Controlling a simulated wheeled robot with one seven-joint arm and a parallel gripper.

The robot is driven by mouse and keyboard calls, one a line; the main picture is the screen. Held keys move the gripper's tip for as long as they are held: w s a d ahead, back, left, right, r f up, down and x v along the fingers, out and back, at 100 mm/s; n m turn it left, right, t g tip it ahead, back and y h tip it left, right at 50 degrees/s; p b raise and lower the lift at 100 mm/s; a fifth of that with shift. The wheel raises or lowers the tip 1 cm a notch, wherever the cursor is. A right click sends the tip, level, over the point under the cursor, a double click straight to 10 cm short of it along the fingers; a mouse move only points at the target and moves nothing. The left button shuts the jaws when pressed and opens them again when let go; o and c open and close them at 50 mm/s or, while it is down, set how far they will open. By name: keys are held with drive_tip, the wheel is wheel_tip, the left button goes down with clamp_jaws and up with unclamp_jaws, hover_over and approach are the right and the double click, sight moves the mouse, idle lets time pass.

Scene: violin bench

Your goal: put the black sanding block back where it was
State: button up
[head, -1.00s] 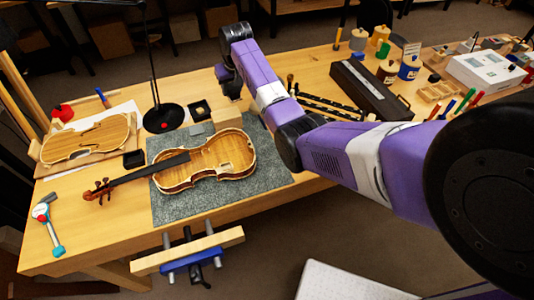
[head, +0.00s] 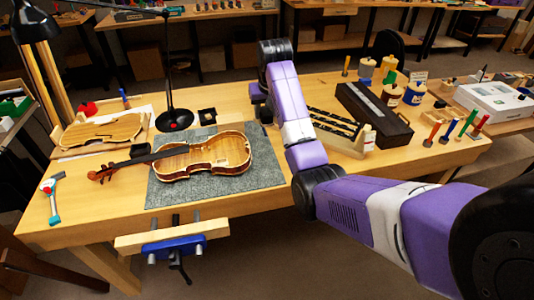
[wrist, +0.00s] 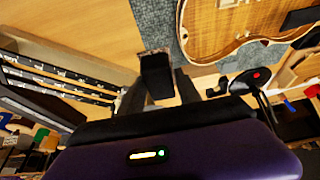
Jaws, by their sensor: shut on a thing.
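My gripper (wrist: 158,92) is shut on the black sanding block (wrist: 156,74), which shows between the two fingers in the wrist view. The block appears to be over bare bench wood just off the edge of the grey mat (wrist: 165,22). In the head view my gripper (head: 262,105) is low over the bench, behind the mat's back right corner. The block cannot be made out there.
The open violin body (head: 205,158) lies on the mat. A lamp base (head: 174,120) and a small dark box (head: 207,115) stand behind it. A rack of black strips (head: 335,127) and a long dark case (head: 372,115) stand to the right. Bare wood lies between.

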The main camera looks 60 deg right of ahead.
sight(265, 154)
wheel_tip(265, 154, down, 17)
drive_tip(key=shift+r+p, duration=0.2)
drive_tip(key=shift+p, duration=0.2)
drive_tip(key=shift+f, duration=0.2)
drive_tip(key=o, duration=1.2)
drive_tip(key=shift+a+r, duration=0.1)
drive_tip(key=shift+r, duration=0.45)
drive_tip(key=v, duration=1.1)
drive_tip(key=shift+r, duration=0.15)
